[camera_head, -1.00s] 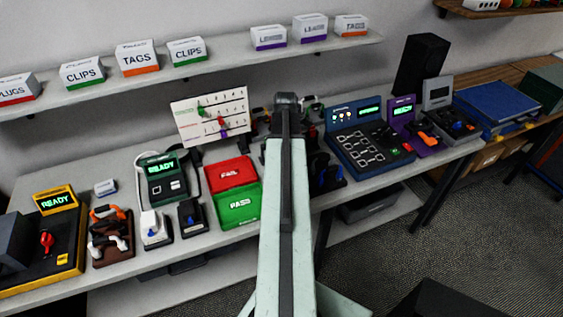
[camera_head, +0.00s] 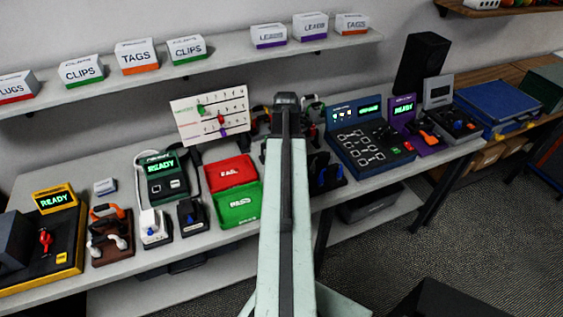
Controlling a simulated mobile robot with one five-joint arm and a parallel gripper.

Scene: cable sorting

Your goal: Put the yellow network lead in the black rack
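I cannot make out a yellow network lead in this view; my arm covers the middle of the bench. A black holder (camera_head: 332,184) with dark and blue parts stands just right of my arm, partly hidden by it. I cannot tell whether it is the black rack. My gripper does not show; the arm reaches away over the bench and its dark far joint hides what lies beyond.
Left of my arm are red FAIL (camera_head: 231,172) and green PASS (camera_head: 238,204) trays, a green READY tester (camera_head: 165,176) and a brown cable holder (camera_head: 110,240). A blue test panel (camera_head: 368,140) stands right. A shelf (camera_head: 200,72) with labelled boxes runs above the bench.

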